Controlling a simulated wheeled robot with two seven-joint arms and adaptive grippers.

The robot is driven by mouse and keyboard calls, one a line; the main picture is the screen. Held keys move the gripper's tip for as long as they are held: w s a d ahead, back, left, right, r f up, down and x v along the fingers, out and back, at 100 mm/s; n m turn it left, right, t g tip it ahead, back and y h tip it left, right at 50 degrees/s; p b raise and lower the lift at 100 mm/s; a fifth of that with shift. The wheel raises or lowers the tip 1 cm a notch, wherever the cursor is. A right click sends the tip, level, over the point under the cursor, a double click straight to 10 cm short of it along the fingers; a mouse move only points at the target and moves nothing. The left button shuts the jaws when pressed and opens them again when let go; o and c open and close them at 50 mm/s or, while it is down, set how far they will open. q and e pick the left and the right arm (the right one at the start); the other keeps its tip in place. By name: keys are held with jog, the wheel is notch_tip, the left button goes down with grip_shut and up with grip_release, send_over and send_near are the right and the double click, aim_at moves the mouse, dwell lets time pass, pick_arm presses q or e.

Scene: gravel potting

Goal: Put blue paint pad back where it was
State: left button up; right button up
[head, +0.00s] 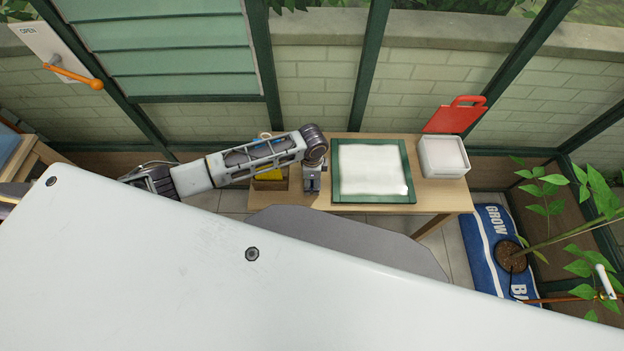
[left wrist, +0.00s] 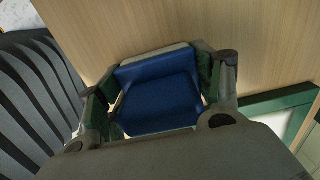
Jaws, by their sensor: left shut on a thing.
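The blue paint pad (left wrist: 158,92) shows in the left wrist view, between the two fingers of my left gripper (left wrist: 155,100). The fingers are shut on its sides, and the pale wooden table top (left wrist: 170,25) is behind it. In the head view my left gripper (head: 312,187) is over the table, between a small wooden box (head: 270,184) and a green-framed board (head: 375,199). The pad is not clearly visible there. The box has a yellow thing (head: 269,174) in it. My right gripper is not in view.
A white sheet (head: 373,170) lies on the green-framed board. A white container (head: 443,157) stands at the table's right end, with a red board (head: 456,115) behind it. A potted plant (head: 511,256) and a blue bag (head: 480,232) are right of the table.

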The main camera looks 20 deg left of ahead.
pick_arm(q)
jog(key=o, duration=1.2)
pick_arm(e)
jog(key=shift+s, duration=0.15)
pick_arm(q)
notch_tip(320, 180, up, 10)
jog(key=shift+r+p, duration=0.15)
jog(key=shift+p, duration=0.45)
jog(key=shift+r, duration=1)
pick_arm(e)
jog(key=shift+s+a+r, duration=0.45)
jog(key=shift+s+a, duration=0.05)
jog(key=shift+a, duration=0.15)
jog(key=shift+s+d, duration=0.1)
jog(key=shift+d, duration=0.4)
